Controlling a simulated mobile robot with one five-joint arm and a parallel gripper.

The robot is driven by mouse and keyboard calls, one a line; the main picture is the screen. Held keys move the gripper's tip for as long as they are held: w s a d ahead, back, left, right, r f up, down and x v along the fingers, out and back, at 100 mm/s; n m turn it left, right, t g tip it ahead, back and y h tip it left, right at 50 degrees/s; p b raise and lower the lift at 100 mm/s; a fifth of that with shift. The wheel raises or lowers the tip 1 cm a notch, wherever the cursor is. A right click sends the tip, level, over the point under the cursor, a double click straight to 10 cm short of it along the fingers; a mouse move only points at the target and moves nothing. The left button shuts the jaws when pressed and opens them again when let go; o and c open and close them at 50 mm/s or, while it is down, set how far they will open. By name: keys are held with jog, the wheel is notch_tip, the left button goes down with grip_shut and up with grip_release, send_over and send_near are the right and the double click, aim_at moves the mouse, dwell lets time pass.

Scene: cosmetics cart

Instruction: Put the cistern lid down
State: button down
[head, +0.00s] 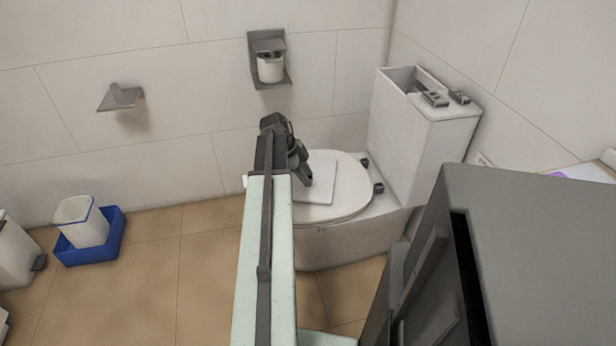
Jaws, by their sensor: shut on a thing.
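My gripper (304,178) is at the end of my arm, over the closed toilet seat cover, and is shut on the cistern lid. The cistern lid (319,191) is a flat white slab over the toilet seat cover (349,197). My arm hides much of the lid; a small white edge shows left of the arm. I cannot tell whether the lid touches the cover. The cistern (408,137) stands behind the seat, to the right, with its top open. Grey fittings (435,99) show at its opening.
A toilet brush holder (270,68) and a grey wall bracket (121,97) are on the back wall. A white bin (82,222) stands in a blue tray (117,235) at left. A large grey box-like body fills the lower right.

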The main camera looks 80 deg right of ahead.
jog(key=c, duration=1.1)
grip_release()
jog(key=shift+s, duration=0.1)
jog(key=shift+o, duration=0.2)
jog(key=p+v, duration=1.1)
jog(key=v, duration=0.1)
